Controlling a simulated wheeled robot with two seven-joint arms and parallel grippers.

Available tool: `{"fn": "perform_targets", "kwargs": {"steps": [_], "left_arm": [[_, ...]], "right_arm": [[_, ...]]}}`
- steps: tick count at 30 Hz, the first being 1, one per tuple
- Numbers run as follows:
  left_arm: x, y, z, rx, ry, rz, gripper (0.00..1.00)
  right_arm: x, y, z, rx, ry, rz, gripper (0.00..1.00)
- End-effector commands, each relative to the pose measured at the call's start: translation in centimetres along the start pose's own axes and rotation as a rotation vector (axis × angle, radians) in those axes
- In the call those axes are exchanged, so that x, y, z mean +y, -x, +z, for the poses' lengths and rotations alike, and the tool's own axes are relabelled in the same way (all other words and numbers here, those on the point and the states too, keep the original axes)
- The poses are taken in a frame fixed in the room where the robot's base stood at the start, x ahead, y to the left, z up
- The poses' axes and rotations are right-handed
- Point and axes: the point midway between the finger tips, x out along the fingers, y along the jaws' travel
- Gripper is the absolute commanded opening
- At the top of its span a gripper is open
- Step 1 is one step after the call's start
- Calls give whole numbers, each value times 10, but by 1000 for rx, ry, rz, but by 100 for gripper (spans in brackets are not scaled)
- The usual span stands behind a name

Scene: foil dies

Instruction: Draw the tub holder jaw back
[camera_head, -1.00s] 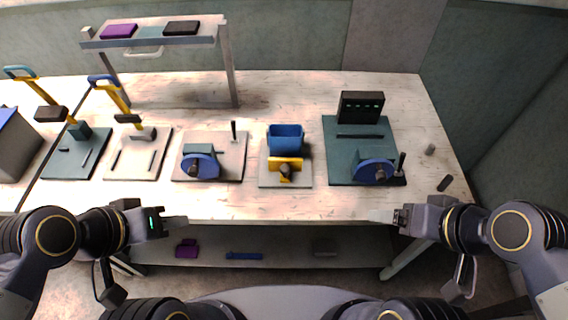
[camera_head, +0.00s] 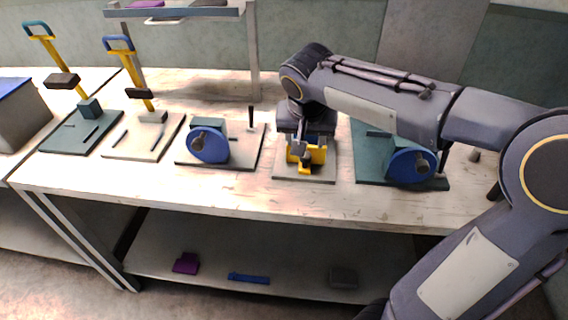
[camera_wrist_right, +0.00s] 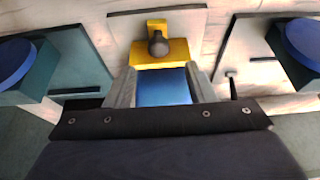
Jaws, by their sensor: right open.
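The tub holder stands on a pale base plate (camera_head: 292,174) at the middle of the table. Its yellow jaw (camera_head: 317,155) with a dark knob faces the table's front edge. The jaw (camera_wrist_right: 160,54) and the dark knob (camera_wrist_right: 158,45) also show in the right wrist view. The blue tub (camera_wrist_right: 163,87) lies just behind the jaw and is mostly hidden in the head view. My right gripper (camera_wrist_right: 160,82) points down over the holder, its fingers open on either side of the blue tub. Whether they touch it I cannot tell. My left gripper is out of view.
A blue-wheeled fixture (camera_head: 208,146) stands left of the holder, and another blue wheel (camera_head: 411,166) on a green plate stands to the right. Two yellow-handled presses (camera_head: 131,71) are farther left. The table front (camera_head: 230,192) is clear.

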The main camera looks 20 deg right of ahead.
Motion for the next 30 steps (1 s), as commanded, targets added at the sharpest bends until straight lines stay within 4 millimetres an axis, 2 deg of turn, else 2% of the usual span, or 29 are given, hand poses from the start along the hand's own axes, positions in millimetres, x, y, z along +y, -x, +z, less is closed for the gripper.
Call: {"fn": "perform_targets", "kwargs": {"steps": [12,18,24,25,30], "left_arm": [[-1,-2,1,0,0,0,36],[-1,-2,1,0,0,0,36],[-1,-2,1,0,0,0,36],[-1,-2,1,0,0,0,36],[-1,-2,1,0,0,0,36]], "right_arm": [[1,-61,1,-4,1,1,50],[1,-72,1,-3,1,-1,50],[1,-72,1,-3,1,-2,50],[0,-72,1,-3,1,-2,48],[0,-72,1,-3,1,-2,26]]}}
